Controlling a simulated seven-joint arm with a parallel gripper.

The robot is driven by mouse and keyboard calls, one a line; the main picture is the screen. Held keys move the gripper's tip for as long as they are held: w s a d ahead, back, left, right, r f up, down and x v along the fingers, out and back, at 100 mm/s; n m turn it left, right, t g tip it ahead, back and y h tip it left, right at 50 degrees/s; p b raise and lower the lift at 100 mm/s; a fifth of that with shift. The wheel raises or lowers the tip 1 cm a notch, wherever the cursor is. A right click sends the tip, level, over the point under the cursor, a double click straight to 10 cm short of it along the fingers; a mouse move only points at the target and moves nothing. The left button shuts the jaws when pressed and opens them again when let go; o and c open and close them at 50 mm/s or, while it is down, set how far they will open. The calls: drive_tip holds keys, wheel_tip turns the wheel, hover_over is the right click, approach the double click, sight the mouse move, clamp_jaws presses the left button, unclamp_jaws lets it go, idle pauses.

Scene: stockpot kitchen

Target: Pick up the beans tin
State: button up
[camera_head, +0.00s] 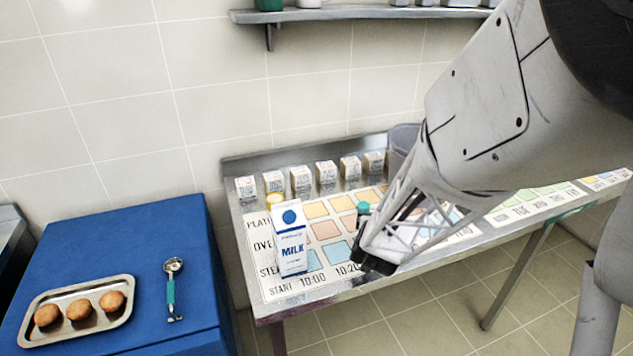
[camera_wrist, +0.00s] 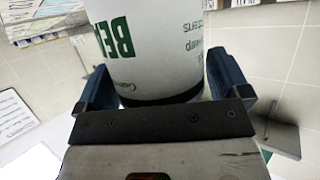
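A white tin with green lettering beginning "BE" (camera_wrist: 150,45) fills the top middle of the wrist view; it appears to be the beans tin. My gripper (camera_wrist: 163,88) has its two blue fingers on either side of the tin's dark-rimmed end, very close to its sides. I cannot tell whether the fingers press on it. In the head view my gripper (camera_head: 375,265) is low over the table's front edge. There, the tin's body is not clearly visible. A small green top (camera_head: 362,208) shows just behind my gripper, and I cannot tell whether it belongs to the tin.
A milk carton (camera_head: 291,240) stands upright on the metal table (camera_head: 262,305), left of my gripper. Several small boxes (camera_head: 326,175) line its back, by a grey container (camera_head: 403,138). A blue counter (camera_head: 150,250) at left holds a bun tray (camera_head: 122,283) and a teal-handled scoop (camera_head: 171,290).

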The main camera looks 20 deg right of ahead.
drive_tip(key=c, duration=1)
drive_tip(key=shift+r, duration=0.15)
wheel_tip(320, 180, up, 18)
drive_tip(key=shift+f, duration=0.1)
idle(0.6)
